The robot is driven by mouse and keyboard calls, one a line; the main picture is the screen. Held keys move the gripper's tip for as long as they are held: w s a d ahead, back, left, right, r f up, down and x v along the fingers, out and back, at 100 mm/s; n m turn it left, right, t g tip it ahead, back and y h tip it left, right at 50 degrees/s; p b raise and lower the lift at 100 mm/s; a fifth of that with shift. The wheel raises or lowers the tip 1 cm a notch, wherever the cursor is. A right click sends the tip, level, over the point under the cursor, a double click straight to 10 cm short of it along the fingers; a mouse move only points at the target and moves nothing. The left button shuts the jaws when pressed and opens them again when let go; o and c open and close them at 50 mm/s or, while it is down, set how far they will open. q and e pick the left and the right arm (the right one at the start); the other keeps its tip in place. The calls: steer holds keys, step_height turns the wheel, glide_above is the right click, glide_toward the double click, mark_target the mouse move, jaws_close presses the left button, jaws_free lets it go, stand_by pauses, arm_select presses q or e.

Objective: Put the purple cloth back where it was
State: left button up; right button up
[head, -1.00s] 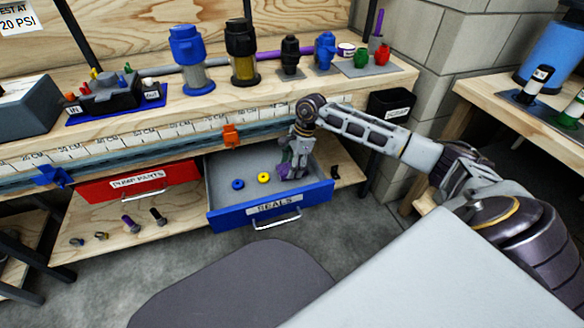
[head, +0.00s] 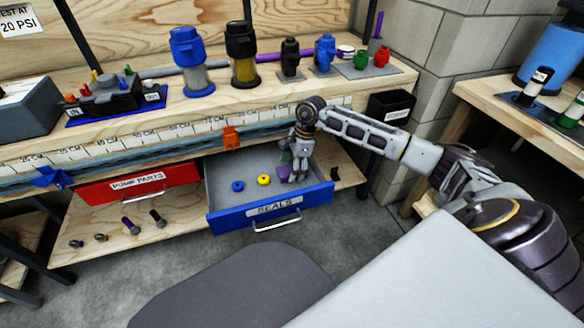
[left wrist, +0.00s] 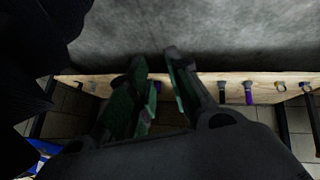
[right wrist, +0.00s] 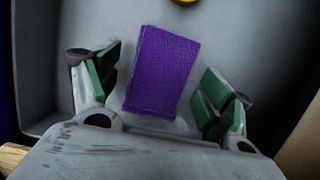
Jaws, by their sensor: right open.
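The purple cloth (right wrist: 160,68) lies in the grey-lined, blue-fronted SEALS drawer (head: 228,205), which is pulled open. In the right wrist view it is a flat rectangle between the spread fingers of my right gripper (right wrist: 158,92), and neither finger touches it. In the head view my right gripper (head: 296,172) reaches down into the right side of the drawer and hides most of the cloth; a bit of purple shows beside it. My left gripper (left wrist: 160,85) is empty, with its fingers apart, above floor and a shelf edge in the left wrist view.
A blue ring (head: 238,186) and a yellow ring (head: 264,180) lie in the drawer, left of my right gripper. The red PUMP PARTS drawer (head: 140,183) stands to the left. Several filters and fittings stand on the bench (head: 210,103) above.

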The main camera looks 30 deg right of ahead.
mark_target(291, 170)
arm_select(q)
steer(key=shift+s, duration=0.1)
arm_select(e)
steer(key=shift+r, duration=0.15)
steer(key=shift+d+r, duration=0.1)
steer(key=shift+r, duration=0.15)
steer(key=p+v, duration=0.1)
steer(key=v, duration=0.2)
arm_select(q)
steer(key=shift+m+g+y, duration=0.3)
steer(key=shift+g+y, duration=0.1)
steer(key=shift+g, duration=0.3)
steer(key=r+p, duration=0.1)
steer(key=r, duration=0.2)
steer(key=a+r+p, duration=0.1)
steer(key=r, duration=0.1)
steer(key=shift+s+a+r+p, duration=0.1)
steer(key=shift+s+r+p, duration=0.2)
steer(key=shift+s+r, duration=0.05)
arm_select(e)
steer(key=v, duration=0.8)
steer(key=shift+r, duration=0.2)
